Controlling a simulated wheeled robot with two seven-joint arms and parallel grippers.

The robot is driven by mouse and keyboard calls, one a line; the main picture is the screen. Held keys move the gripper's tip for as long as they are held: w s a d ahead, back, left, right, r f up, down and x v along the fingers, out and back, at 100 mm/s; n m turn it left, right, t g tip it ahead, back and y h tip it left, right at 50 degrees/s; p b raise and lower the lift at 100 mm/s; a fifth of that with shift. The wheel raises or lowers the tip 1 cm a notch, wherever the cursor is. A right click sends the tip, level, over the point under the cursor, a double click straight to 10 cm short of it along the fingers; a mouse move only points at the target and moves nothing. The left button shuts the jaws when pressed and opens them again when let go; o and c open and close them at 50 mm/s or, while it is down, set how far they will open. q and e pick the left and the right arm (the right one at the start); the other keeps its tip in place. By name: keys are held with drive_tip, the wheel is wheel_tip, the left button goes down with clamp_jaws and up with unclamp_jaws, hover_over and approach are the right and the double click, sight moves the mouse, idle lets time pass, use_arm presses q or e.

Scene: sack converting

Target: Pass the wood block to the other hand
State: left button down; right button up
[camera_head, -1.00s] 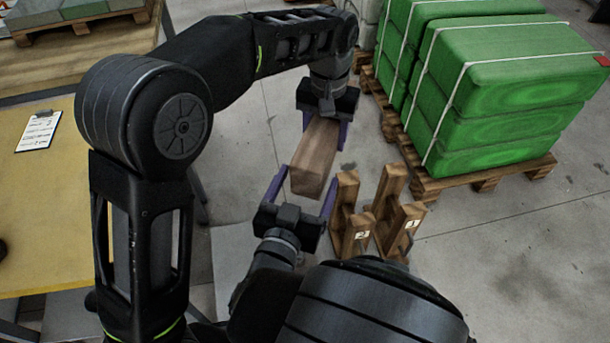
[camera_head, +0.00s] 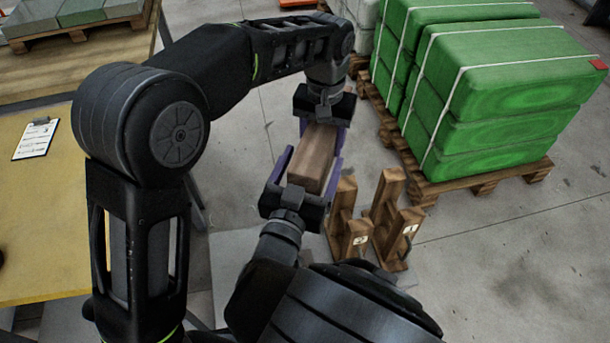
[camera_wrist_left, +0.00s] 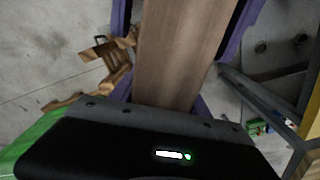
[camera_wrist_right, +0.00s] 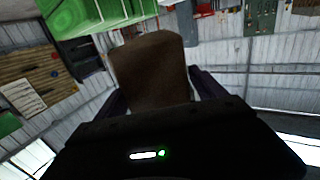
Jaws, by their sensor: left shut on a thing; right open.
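The wood block (camera_head: 314,158) is a brown rectangular bar held off the floor between my two grippers. My left gripper (camera_head: 325,126) is shut on its far end in the head view. In the left wrist view the block (camera_wrist_left: 180,50) lies between the purple fingers. My right gripper (camera_head: 303,172) is open, and its fingers lie on either side of the block's near end. In the right wrist view the block's end (camera_wrist_right: 152,75) stands between the fingers. Whether the right fingers touch it I cannot tell.
Wooden stands with number tags (camera_head: 352,236) are on the floor right of my right gripper. Green wrapped sacks (camera_head: 500,95) are stacked on a pallet (camera_head: 480,182) at the right. A yellow table (camera_head: 40,220) with a clipboard (camera_head: 36,139) is at the left.

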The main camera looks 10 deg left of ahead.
use_arm(q)
drive_tip(key=shift+r, duration=0.1)
use_arm(e)
drive_tip(key=shift+x, duration=1.3)
drive_tip(key=shift+c, duration=0.6)
clamp_jaws()
use_arm(q)
drive_tip(key=shift+c, duration=2.2)
unclamp_jaws()
use_arm(e)
drive_tip(key=shift+r, duration=0.1)
use_arm(q)
wheel_tip(320, 180, up, 7)
drive_tip(key=shift+r, duration=0.2)
